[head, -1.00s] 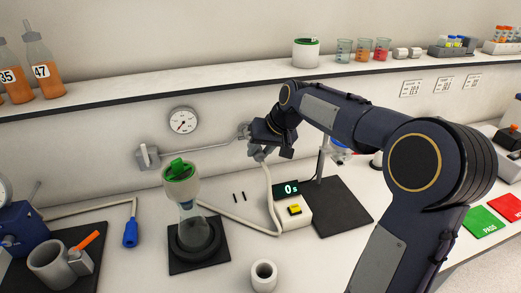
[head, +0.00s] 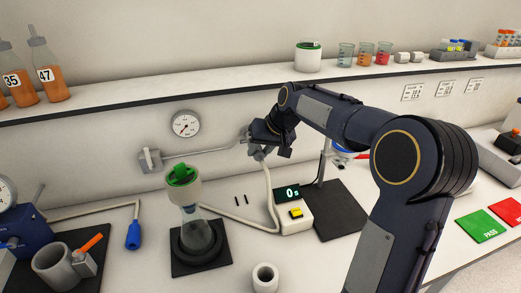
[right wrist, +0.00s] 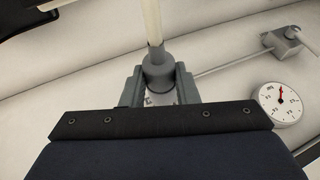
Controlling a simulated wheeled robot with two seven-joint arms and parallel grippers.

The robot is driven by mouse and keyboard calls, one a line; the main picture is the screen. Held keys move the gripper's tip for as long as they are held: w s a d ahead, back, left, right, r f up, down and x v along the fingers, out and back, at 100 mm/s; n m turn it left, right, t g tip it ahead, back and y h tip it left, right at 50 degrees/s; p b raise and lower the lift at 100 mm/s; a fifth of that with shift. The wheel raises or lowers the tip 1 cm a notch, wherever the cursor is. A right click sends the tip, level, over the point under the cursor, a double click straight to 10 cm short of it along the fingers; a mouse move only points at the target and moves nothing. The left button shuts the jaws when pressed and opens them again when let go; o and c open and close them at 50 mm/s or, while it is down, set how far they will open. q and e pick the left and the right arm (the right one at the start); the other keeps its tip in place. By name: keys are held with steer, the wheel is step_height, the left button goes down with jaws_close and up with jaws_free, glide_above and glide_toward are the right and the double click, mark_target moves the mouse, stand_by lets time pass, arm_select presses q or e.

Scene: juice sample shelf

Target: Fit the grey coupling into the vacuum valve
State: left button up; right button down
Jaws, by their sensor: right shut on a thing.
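My right gripper (head: 253,146) is up against the wall at the right end of a thin metal pipe. In the right wrist view it is shut on the grey coupling (right wrist: 158,72), which sits between its two fingers with a pale hose (right wrist: 153,22) running out of it. A grey fitting, apparently the vacuum valve (head: 244,132), shows partly at the pipe's end beside the gripper. The gripper hides much of it, and I cannot tell whether the coupling is seated in it. My left gripper is not in view.
A wall block (head: 151,159) holds the pipe's left end, below a round gauge (head: 186,125). A flask with a green-topped collar (head: 195,235) stands on a black mat. A timer box (head: 294,216) stands beside the hanging hose. The shelf (head: 220,88) runs above.

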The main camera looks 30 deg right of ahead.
steer(key=shift+w+d+p, duration=0.15)
steer(key=shift+w+p, duration=0.3)
steer(key=shift+w, duration=0.25)
stand_by(0.5)
steer(key=c, duration=1)
jaws_free()
steer(key=shift+c, duration=0.2)
steer(key=v, duration=0.8)
steer(key=shift+s+f, duration=0.1)
